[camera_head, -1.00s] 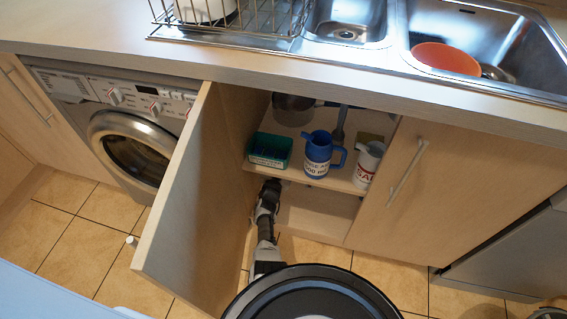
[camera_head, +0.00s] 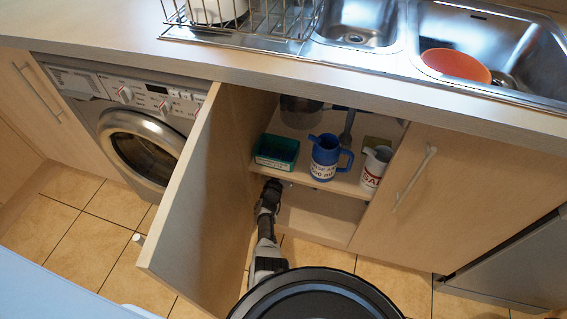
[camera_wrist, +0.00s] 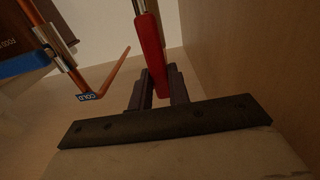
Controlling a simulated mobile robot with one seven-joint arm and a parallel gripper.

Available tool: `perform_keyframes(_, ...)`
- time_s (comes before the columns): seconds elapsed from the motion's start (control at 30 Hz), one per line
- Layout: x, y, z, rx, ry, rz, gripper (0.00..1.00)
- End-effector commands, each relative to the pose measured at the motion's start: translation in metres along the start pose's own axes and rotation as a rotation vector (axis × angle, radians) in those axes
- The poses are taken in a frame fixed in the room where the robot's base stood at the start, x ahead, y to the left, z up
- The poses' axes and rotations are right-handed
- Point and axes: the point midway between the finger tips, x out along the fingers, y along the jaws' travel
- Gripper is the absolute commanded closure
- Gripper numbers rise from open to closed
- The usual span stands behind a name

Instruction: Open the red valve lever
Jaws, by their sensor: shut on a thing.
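The red valve lever (camera_wrist: 151,50) shows in the wrist view as a long red handle. It runs down from the top edge into my gripper (camera_wrist: 158,88). My two dark fingers stand on either side of its lower end and are shut on it. In the head view my arm reaches into the open cupboard under the sink, below the shelf. My gripper and the lever are hidden there by the shelf and cupboard.
The open cupboard door (camera_head: 200,215) stands left of my arm. The shelf (camera_head: 330,183) above my arm holds a green box (camera_head: 277,152), a blue jug (camera_head: 325,158) and a white jug (camera_head: 374,168). A copper pipe (camera_wrist: 68,72) with a COLD tag (camera_wrist: 87,97) is left of the lever.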

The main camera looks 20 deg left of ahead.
Motion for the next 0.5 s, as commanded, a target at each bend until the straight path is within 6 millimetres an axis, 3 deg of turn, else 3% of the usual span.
perform_keyframes(0.07, 0.0019, -0.0007, -0.0025, 0.0, 0.003, 0.0, 1.0)
perform_keyframes(0.1, 0.0019, -0.0007, -0.0025, 0.0, 0.003, 0.0, 0.78)
perform_keyframes(0.23, 0.0015, -0.0007, -0.002, 0.0, 0.003, -0.001, 0.61)
perform_keyframes(0.5, 0.0004, -0.0004, -0.0011, 0.001, 0.001, -0.001, 0.6)
